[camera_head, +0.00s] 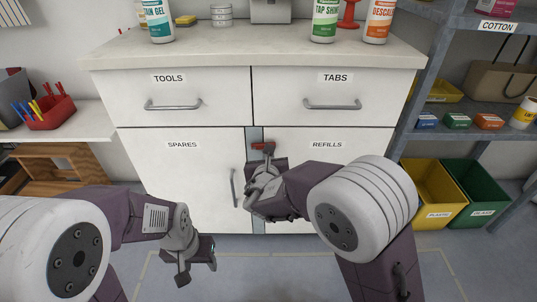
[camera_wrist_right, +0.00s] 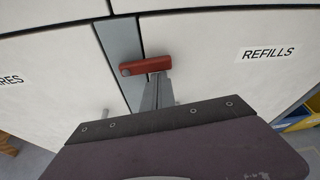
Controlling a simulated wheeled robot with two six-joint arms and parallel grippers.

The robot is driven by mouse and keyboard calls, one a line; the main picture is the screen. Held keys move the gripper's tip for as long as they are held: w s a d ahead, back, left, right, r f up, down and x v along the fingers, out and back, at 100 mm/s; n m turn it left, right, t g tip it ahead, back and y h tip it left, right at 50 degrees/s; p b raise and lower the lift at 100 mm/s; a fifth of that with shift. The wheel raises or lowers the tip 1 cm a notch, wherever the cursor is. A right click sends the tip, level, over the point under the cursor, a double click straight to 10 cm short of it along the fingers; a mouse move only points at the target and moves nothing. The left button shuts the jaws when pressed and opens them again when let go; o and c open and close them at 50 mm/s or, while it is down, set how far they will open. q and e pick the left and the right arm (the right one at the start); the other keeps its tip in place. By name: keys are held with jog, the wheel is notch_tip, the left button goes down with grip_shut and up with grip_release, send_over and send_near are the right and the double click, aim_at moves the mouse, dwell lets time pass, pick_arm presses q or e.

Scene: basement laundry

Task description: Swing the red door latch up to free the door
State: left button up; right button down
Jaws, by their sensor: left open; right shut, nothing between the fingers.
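The red door latch (camera_head: 263,147) sits at the top of the gap between the SPARES door (camera_head: 182,165) and the REFILLS door (camera_head: 335,165). In the right wrist view the latch (camera_wrist_right: 146,66) lies nearly level, from the grey centre strip onto the REFILLS door. My right gripper (camera_wrist_right: 157,80) is shut and empty, its fingertips at the latch's lower edge; I cannot tell if they touch. In the head view my right arm hides part of the REFILLS door. My left gripper (camera_head: 198,272) is open and empty, low in front of the SPARES door.
The TOOLS drawer (camera_head: 168,90) and TABS drawer (camera_head: 335,90) are shut above the doors. A vertical door handle (camera_head: 234,188) stands left of the centre strip. Yellow (camera_head: 437,190) and green (camera_head: 487,195) bins stand at right. Bottles stand on the countertop (camera_head: 240,42).

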jog(key=r+n+h+p, duration=0.1)
jog(key=n+p, duration=0.2)
jog(key=p, duration=0.2)
jog(key=r+n+t+h+p, duration=0.1)
jog(key=r+n+p, duration=0.1)
jog(key=p, duration=0.4)
jog(key=a+r+n+h+p, duration=0.1)
jog(key=n+h+p, duration=0.1)
jog(key=p, duration=0.3)
jog(key=shift+a+r+n, duration=0.1)
jog(key=shift+r+n, duration=0.3)
jog(key=shift+n, duration=0.4)
jog(key=shift+a+r+n+t+h+p, duration=0.1)
jog(key=shift+a+n+t+h+p, duration=0.15)
jog(key=shift+n+p, duration=0.3)
jog(key=shift+a+r+n+t+h+p, duration=0.15)
jog(key=shift+n+t+p, duration=0.1)
jog(key=shift+n+p, duration=0.3)
jog(key=shift+f, duration=0.25)
jog(key=shift+d, duration=0.1)
